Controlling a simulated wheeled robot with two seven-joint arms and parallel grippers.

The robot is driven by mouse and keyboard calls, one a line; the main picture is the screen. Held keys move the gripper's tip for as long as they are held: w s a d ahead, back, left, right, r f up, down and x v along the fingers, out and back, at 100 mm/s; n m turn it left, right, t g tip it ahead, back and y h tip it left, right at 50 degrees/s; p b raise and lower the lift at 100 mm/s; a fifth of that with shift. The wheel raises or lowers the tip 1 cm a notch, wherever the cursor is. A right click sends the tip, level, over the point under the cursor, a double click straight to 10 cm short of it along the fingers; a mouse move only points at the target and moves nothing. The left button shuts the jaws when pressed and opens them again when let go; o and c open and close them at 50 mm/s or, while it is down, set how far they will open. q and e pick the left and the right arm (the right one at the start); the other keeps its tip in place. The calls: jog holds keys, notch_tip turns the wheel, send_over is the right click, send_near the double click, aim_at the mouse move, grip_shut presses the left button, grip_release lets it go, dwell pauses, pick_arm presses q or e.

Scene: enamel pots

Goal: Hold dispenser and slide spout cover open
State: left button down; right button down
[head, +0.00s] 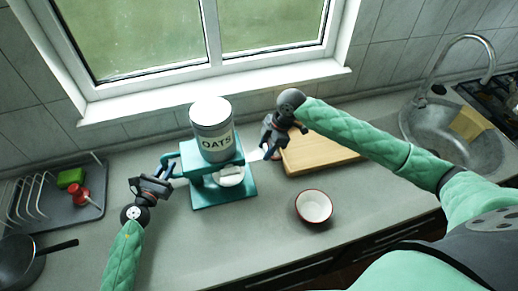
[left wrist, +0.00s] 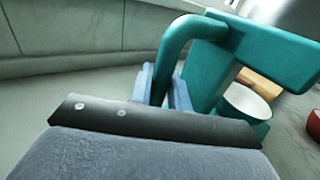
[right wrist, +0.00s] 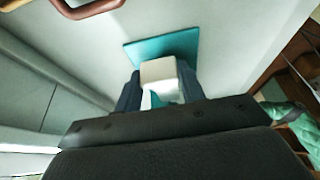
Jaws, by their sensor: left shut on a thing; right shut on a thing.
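The dispenser is a teal stand (head: 196,163) with a grey canister (head: 212,130) marked OATS, upright on the counter below the window. My left gripper (head: 168,168) is shut on the teal handle (left wrist: 178,45) at the dispenser's left side. My right gripper (head: 269,152) is shut on a white tab (right wrist: 158,75), which looks like the spout cover, at the dispenser's right side. The white tab also shows in the head view (head: 256,154). A white cup (left wrist: 246,106) stands on the teal base under the spout. The spout opening itself is hidden.
A wooden board (head: 318,152) lies behind and beside my right gripper. A red-rimmed bowl (head: 313,207) stands in front of it. A dish rack (head: 62,200) and a dark pan (head: 22,262) are at left, a sink (head: 460,140) at right. The front counter is mostly clear.

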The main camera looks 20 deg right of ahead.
jog(key=c, duration=0.8)
grip_release()
jog(key=shift+c, duration=0.2)
jog(key=shift+r, duration=0.1)
jog(key=v, duration=1.2)
pick_arm(q)
jog(key=c, duration=1.3)
grip_release()
jog(key=shift+o, duration=0.2)
